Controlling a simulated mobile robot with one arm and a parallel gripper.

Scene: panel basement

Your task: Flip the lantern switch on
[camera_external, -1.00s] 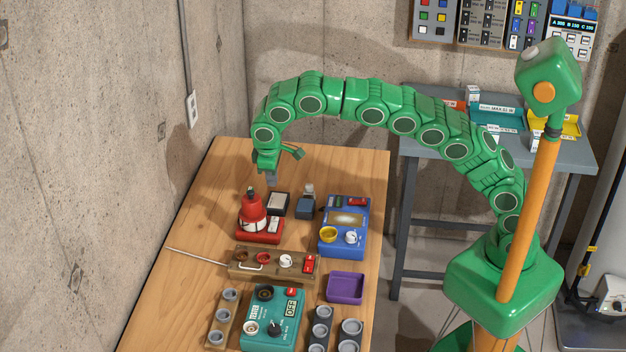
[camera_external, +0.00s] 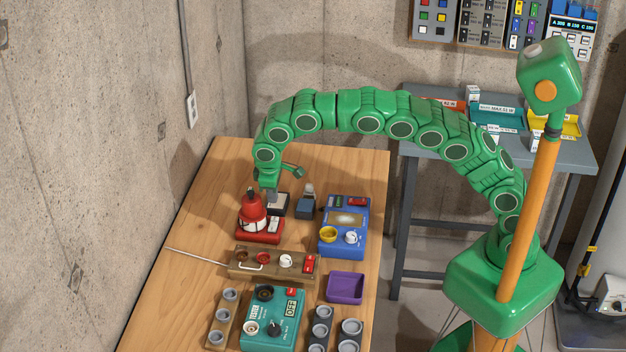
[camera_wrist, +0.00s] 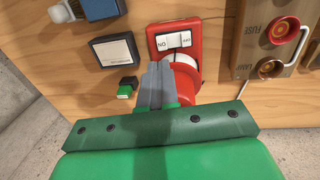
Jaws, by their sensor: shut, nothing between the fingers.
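The red lantern (camera_external: 252,212) stands on a red base on the wooden table. My gripper (camera_external: 271,190) is shut and empty, pointing down just behind the lantern's right side. In the wrist view the closed grey fingers (camera_wrist: 156,84) lie in front of the lantern's red body (camera_wrist: 186,83) and hide part of it. The fingertips appear short of the switch; I cannot tell the exact gap.
A dark box with a pale top (camera_external: 280,204) stands close by the gripper, and a blue-grey block (camera_external: 306,206) right of it. A blue device (camera_external: 345,222), a wooden fuse and lamp panel (camera_external: 245,262), a purple tray (camera_external: 345,288) and a teal tester (camera_external: 262,330) are nearer. The far table end is clear.

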